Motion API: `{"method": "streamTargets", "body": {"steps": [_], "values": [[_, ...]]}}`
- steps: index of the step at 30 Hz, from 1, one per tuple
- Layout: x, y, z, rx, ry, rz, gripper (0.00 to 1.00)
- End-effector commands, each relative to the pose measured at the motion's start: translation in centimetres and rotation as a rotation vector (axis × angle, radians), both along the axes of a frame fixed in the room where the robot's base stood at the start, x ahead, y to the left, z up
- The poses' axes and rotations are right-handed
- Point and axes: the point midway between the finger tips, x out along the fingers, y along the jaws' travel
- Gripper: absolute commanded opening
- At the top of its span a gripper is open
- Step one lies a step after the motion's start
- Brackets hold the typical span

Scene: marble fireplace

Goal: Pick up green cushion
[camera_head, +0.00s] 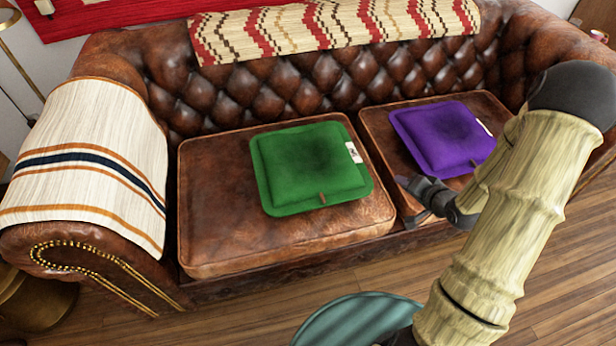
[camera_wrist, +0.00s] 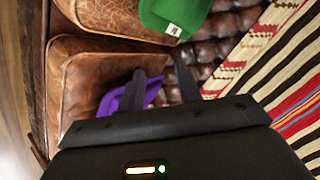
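The green cushion (camera_head: 308,166) lies flat on the left seat of the brown leather sofa, with a white tag on its right edge. It also shows in the wrist view (camera_wrist: 172,12), cut off by the top edge. My gripper (camera_head: 412,203) is to the right of the green cushion, near the front of the right seat, apart from the cushion. In the wrist view its two fingers (camera_wrist: 162,72) are spread with nothing held between them.
A purple cushion (camera_head: 443,138) lies on the right seat, close behind my gripper. A patterned throw (camera_head: 330,28) covers the backrest and a striped blanket (camera_head: 90,150) covers the left armrest. The leather left of the green cushion is bare.

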Motion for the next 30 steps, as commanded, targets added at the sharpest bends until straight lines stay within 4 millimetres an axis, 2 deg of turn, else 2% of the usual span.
{"method": "streamTargets", "body": {"steps": [1, 6, 12, 15, 19, 30], "values": [[-0.1, -0.1, -3.3, 0.066, -0.016, -0.012, 0.35], [-0.4, -0.1, -8.1, 0.301, -0.085, -0.042, 0.35], [-1.6, -0.3, -12.7, 0.606, -0.165, -0.077, 0.35], [-2.2, -0.6, -14.0, 0.736, -0.199, -0.087, 0.35], [-2.8, -0.9, -14.5, 0.835, -0.224, -0.092, 0.35], [-2.8, -0.9, -14.1, 0.855, -0.230, -0.093, 0.35]]}}
